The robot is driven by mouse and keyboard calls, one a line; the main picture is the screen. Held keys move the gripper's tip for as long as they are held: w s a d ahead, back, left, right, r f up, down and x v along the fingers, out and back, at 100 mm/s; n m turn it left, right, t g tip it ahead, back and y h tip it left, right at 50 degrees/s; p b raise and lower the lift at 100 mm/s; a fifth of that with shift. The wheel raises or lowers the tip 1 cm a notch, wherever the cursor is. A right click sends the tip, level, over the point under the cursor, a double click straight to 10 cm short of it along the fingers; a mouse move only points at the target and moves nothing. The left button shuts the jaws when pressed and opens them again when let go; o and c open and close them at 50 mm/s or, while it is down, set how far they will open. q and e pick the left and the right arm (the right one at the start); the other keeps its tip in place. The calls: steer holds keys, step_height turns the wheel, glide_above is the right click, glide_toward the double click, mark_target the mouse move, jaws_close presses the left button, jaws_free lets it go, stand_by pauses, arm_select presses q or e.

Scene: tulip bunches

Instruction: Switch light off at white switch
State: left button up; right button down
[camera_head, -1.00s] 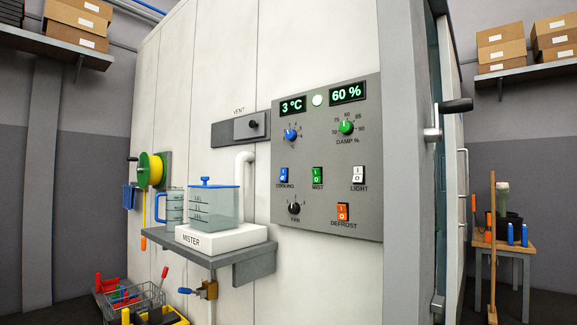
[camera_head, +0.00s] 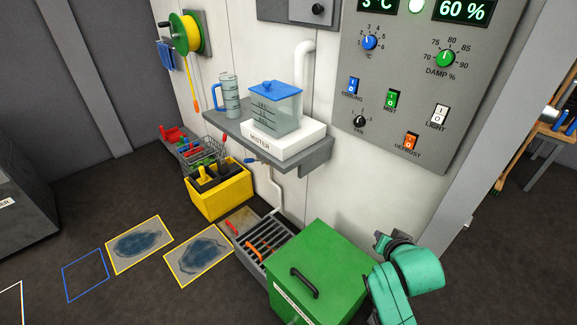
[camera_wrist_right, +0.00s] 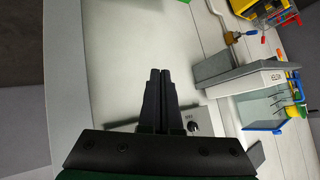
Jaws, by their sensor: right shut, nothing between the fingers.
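The white switch (camera_head: 439,114) is a small rocker above the LIGHT label, at the right of the grey control panel (camera_head: 395,145) in the head view. Which side of it is pressed in is too small to tell. My right arm (camera_head: 410,270) shows at the lower right of the head view, well below the panel; its gripper is not visible there. In the right wrist view my right gripper (camera_wrist_right: 158,74) is shut and empty, its fingertips together in front of a pale wall. The white switch does not show in that view. My left gripper is in neither view.
The mister (camera_head: 284,138) stands on a wall shelf (camera_head: 235,128) to the left. A green box (camera_head: 318,265) stands on the floor below.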

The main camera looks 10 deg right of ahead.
mark_target(440, 114)
arm_select(q)
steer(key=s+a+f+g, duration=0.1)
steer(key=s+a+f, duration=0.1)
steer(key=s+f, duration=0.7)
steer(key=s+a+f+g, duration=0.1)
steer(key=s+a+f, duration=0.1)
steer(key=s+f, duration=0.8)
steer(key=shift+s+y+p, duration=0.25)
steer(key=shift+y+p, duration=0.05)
steer(key=shift+p, duration=0.05)
arm_select(e)
steer(key=w+d+r+m+t+h, duration=0.2)
steer(key=r+m, duration=0.3)
steer(key=r, duration=0.3)
steer(key=w+d+r+m+t+h, duration=0.2)
steer(key=w+d+r+m+t, duration=0.2)
steer(key=r, duration=0.5)
steer(key=w+d+r+m+t+h, duration=0.2)
steer(key=w+d+r+m+t, duration=0.1)
steer(key=r+m, duration=0.5)
steer(key=shift+w+d+r, duration=0.4)
steer(key=shift+w+r, duration=0.15)
steer(key=shift+w, duration=0.05)
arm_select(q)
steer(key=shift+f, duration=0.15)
